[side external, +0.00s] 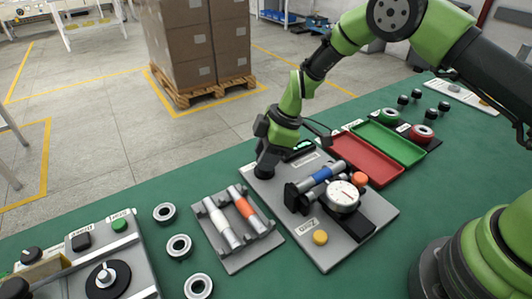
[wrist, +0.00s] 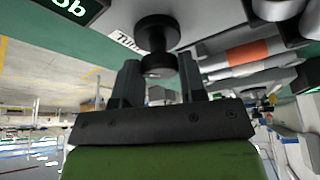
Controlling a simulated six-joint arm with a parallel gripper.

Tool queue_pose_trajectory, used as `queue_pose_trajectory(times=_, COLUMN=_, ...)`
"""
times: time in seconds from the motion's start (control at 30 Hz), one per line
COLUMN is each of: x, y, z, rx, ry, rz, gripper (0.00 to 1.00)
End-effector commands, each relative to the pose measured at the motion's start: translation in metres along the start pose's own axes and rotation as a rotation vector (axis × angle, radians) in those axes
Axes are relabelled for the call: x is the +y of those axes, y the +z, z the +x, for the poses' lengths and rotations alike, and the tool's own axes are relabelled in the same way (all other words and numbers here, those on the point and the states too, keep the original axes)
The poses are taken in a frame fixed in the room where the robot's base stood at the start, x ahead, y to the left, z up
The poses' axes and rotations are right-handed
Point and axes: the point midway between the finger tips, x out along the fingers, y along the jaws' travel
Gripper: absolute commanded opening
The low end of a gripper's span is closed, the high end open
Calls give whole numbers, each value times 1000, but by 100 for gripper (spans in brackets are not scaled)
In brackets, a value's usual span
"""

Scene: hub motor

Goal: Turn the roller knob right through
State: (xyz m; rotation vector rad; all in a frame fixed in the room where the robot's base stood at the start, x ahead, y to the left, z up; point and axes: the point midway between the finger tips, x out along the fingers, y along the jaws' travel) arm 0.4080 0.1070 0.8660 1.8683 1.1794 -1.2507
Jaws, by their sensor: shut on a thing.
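The roller knob (wrist: 157,33) is a dark round knob with a narrower stem, seen in the wrist view beside a white label that is partly hidden. My gripper (wrist: 160,72) has its two dark fingers on either side of the knob's near end and is shut on it. In the side view my gripper (side external: 266,165) reaches down at the far left corner of the grey gauge plate (side external: 328,254) and hides most of the knob. On the plate, a blue-banded roller (side external: 322,177) lies across black supports beside a dial gauge (side external: 343,196).
A display (side external: 300,149) with green digits stands just behind my gripper. A rack (side external: 235,263) with a white and an orange-banded roller is at the front left. Red (side external: 366,160) and green (side external: 389,143) trays lie right of the plate. Loose rings (side external: 179,246) lie left.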

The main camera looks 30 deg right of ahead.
Motion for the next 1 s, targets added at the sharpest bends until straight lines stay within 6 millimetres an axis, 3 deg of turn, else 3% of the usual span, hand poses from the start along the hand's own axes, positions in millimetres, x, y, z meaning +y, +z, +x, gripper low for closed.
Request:
queue_pose_trajectory(times=0.27, x=0, y=0, z=0, rx=0, ry=29, rz=69, gripper=14)
queue_pose_trajectory(times=1.0, x=-2, y=-1, z=0, rx=3, ry=229, rz=547, gripper=14)
